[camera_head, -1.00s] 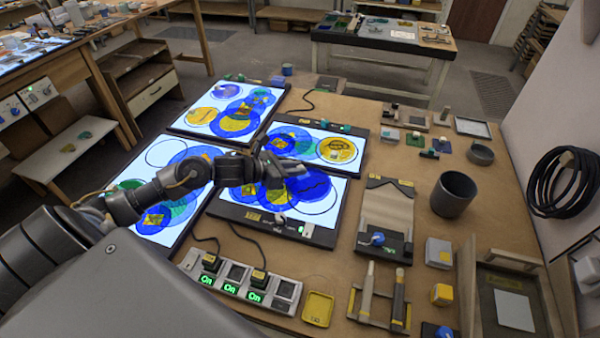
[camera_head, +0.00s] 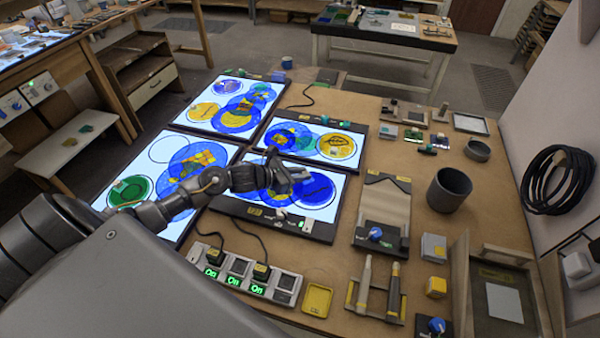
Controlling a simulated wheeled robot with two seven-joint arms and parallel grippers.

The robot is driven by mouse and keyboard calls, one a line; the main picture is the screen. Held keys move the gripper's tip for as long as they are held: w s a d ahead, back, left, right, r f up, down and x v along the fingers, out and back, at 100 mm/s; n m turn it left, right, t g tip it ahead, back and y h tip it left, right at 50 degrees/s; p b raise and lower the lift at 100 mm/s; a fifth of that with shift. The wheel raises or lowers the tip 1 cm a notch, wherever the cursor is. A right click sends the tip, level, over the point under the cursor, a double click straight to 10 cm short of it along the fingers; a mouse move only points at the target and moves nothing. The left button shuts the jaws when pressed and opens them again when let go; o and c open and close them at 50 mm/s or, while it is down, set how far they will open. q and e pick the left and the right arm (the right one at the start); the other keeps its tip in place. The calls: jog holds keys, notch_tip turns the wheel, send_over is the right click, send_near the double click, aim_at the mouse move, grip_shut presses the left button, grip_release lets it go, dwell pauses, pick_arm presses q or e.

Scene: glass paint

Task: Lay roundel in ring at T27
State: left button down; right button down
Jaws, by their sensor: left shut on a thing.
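My left gripper (camera_head: 298,176) is over the front right light panel (camera_head: 262,212). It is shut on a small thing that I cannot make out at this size. Dark blue glass roundels (camera_head: 318,190) show on that panel, around and below the gripper. A yellow roundel (camera_head: 337,146) lies on the panel behind. The left panel (camera_head: 140,222) shows an empty ring outline (camera_head: 172,149), a blue roundel with yellow pieces (camera_head: 200,160) and a green roundel (camera_head: 130,191). I cannot read any T27 label. My right gripper is not in view.
A power strip (camera_head: 243,272) with lit "On" switches and cables stands in front of the panels. A yellow tray (camera_head: 317,300), a tool rack (camera_head: 376,296), a dark grey cup (camera_head: 449,190) and a sloped stand (camera_head: 384,212) are to the right. Bare wood lies between them.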

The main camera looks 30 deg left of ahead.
pick_arm(q)
jog(key=shift+f, duration=0.15)
jog(key=c, duration=1.3)
grip_release()
jog(key=shift+r, duration=0.2)
jog(key=shift+s+a, duration=0.15)
jog(key=b+v, duration=0.3)
jog(key=v, duration=0.7)
jog(key=shift+s+a, duration=0.2)
jog(key=shift+s, duration=0.05)
jog(key=shift+s+a+r, duration=0.2)
jog(key=shift+s+r, duration=0.1)
jog(key=shift+s, duration=0.05)
